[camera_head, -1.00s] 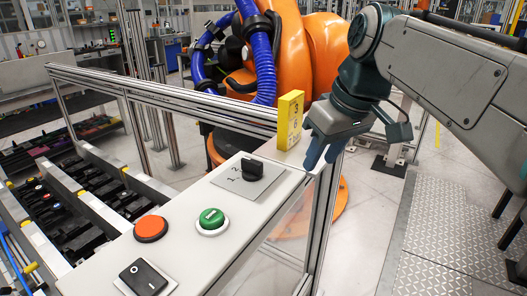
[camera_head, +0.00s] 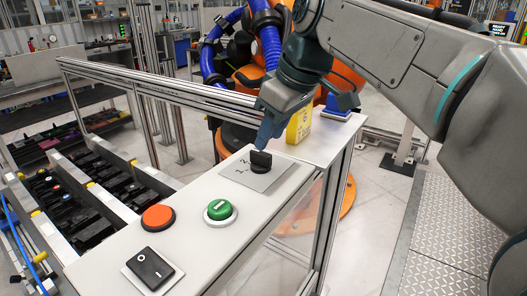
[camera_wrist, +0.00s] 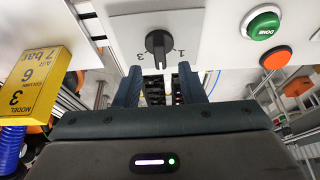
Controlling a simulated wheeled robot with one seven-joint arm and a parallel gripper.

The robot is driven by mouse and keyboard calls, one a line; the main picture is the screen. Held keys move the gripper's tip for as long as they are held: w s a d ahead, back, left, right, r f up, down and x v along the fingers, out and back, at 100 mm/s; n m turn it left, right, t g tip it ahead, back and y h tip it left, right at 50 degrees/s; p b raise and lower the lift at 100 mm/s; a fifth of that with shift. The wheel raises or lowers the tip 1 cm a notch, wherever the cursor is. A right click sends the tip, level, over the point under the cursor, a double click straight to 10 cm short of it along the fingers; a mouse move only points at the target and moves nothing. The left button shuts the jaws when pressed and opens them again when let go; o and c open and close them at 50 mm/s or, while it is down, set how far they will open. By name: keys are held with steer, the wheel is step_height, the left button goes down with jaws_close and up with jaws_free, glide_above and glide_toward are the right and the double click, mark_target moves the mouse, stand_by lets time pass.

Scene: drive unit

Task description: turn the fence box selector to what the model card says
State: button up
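The fence box selector (camera_head: 260,162) is a black knob on a grey plate. It also shows in the wrist view (camera_wrist: 158,43), with "1" to its right and "3" to its left. Its handle lies vertical in that view, between the two numbers; any mark under it is hidden. My gripper (camera_head: 268,132) is just above and behind the knob. Its fingers (camera_wrist: 160,88) are apart and empty, with the knob ahead of them, not between them.
On the same white box top (camera_head: 190,206) are an orange button (camera_head: 158,217), a green DONE button (camera_head: 219,210) and a black rocker switch (camera_head: 150,268). A metal rail (camera_head: 170,84) runs behind. An orange robot with blue hoses (camera_head: 266,40) stands beyond the fence.

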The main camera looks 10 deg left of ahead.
mark_target(262, 153)
steer(key=x, duration=0.5)
jaws_close()
